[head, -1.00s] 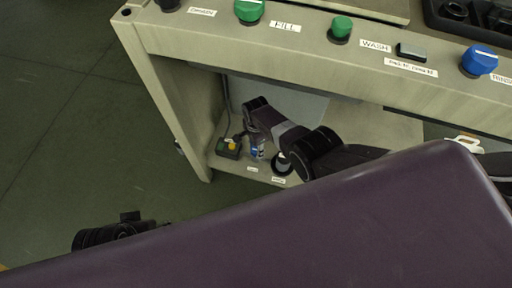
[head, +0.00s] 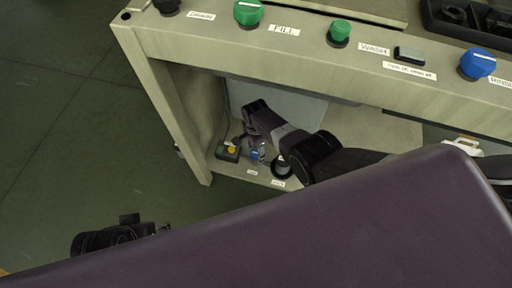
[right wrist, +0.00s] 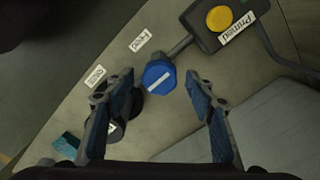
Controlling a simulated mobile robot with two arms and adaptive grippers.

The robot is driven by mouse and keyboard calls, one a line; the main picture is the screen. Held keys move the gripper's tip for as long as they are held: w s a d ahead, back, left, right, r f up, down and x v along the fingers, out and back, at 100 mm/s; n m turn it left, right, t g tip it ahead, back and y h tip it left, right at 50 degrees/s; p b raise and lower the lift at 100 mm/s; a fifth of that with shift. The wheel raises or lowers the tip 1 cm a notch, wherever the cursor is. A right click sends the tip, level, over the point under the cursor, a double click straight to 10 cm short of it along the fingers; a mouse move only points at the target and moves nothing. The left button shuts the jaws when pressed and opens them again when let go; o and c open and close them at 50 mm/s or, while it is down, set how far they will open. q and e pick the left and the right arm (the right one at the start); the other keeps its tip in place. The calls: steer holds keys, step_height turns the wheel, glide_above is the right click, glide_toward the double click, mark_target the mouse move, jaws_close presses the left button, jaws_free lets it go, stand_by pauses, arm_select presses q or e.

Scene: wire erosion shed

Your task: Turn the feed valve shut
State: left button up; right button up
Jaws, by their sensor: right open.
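A blue knob with a white line (right wrist: 159,77) stands on the low shelf in the right wrist view. It also shows small in the head view (head: 256,154). I take it for the feed valve, but its small label (right wrist: 140,40) is hard to read. My right gripper (right wrist: 160,88) is open, with a fingertip on each side of the blue knob and gaps showing. In the head view, my right gripper (head: 261,142) reaches under the bench. My left gripper (head: 150,230) shows partly at the lower left; its jaws are unclear.
A black knob (right wrist: 118,128) is beside the left finger, partly hidden. A dark box with a yellow button, labelled Primed (right wrist: 219,18), sits close behind the blue knob. The bench front (head: 300,60) overhangs the shelf and carries green and blue knobs. Open floor lies left.

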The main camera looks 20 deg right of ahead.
mark_target(256, 153)
steer(key=shift+r, duration=3.65)
steer(key=shift+s, duration=0.1)
